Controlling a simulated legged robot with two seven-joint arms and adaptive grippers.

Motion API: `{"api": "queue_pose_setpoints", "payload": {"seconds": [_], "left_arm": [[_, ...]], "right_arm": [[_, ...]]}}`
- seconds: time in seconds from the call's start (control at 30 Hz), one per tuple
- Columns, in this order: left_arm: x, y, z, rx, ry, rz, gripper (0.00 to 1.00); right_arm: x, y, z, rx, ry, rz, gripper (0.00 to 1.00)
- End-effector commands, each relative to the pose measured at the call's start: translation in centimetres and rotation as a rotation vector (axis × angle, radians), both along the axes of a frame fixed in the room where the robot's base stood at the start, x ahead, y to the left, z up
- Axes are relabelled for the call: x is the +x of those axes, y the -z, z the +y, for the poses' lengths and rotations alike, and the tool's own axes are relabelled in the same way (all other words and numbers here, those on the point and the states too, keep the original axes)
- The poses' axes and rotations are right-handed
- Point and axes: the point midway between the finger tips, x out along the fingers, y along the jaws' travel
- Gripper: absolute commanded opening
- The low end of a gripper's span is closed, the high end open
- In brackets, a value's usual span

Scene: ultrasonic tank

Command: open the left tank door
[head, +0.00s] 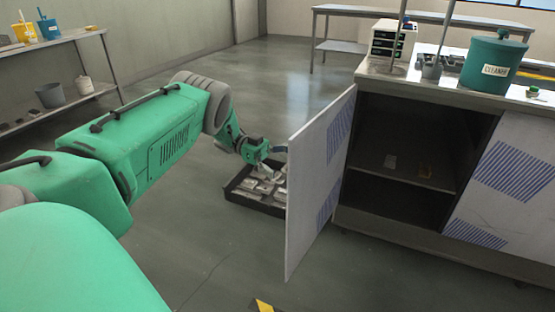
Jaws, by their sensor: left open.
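The left tank door (318,185) is a white panel with blue striped patches. It stands swung wide open, out from the front of the tank cabinet (430,92). The dark inside of the cabinet (400,170) shows, with a shelf and small items on it. My left arm reaches in from the left, and my left gripper (278,158) is open on the far left side of the door, close to its outer edge. The door hides part of the gripper, so I cannot tell if they touch. My right gripper is out of the frame.
A black tray (238,197) of metal parts lies on the floor behind the door. A green CLEANER pot (493,64) stands on the cabinet top. The right door (505,185) is shut. A shelf (60,100) stands at left.

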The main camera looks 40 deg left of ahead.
Motion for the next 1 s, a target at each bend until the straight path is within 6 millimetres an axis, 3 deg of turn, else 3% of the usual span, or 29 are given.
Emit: {"api": "queue_pose_setpoints", "payload": {"seconds": [0.27,0.7,1.0], "left_arm": [[-0.8,0.2,4.7,0.002,-0.008,-0.003,0.97],[-1.0,0.3,6.8,0.002,-0.001,0.002,0.97],[-1.0,0.2,7.0,0.003,-0.002,0.002,0.97]], "right_arm": [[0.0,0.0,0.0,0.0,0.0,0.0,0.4],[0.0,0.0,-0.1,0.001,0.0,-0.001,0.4],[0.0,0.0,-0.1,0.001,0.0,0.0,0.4]]}}
